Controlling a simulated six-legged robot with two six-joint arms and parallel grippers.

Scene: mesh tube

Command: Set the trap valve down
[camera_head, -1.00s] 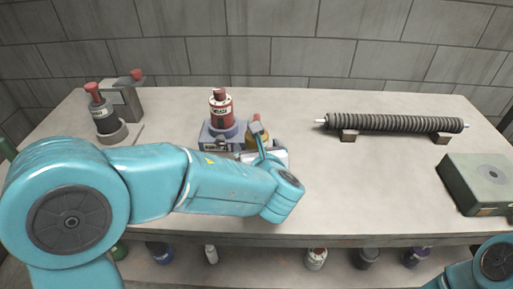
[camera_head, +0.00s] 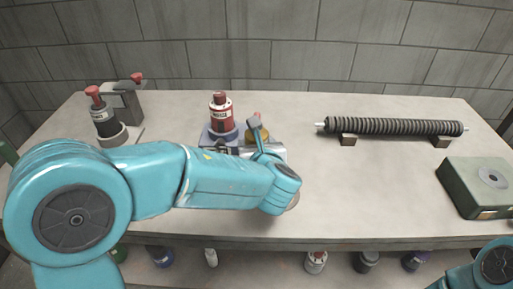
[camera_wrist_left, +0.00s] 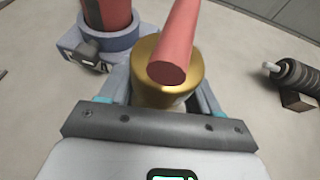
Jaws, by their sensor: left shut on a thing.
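The trap valve appears to be the brass-coloured cylinder with a red handle (camera_wrist_left: 165,75) in the left wrist view. My left gripper (camera_wrist_left: 157,103) is shut around its brass body, one finger on each side. A red labelled bottle (camera_head: 221,110) stands in that holder. My left gripper (camera_head: 262,152) is mostly hidden there by my own wrist. I cannot tell whether the valve's base touches anything. My right gripper is out of view.
A dark ribbed tube (camera_head: 395,127) lies on two small blocks at the back right. A green box (camera_head: 478,185) stands at the right edge. Red-knobbed items (camera_head: 105,120) stand at the back left. The bench (camera_head: 355,195) is clear at centre right.

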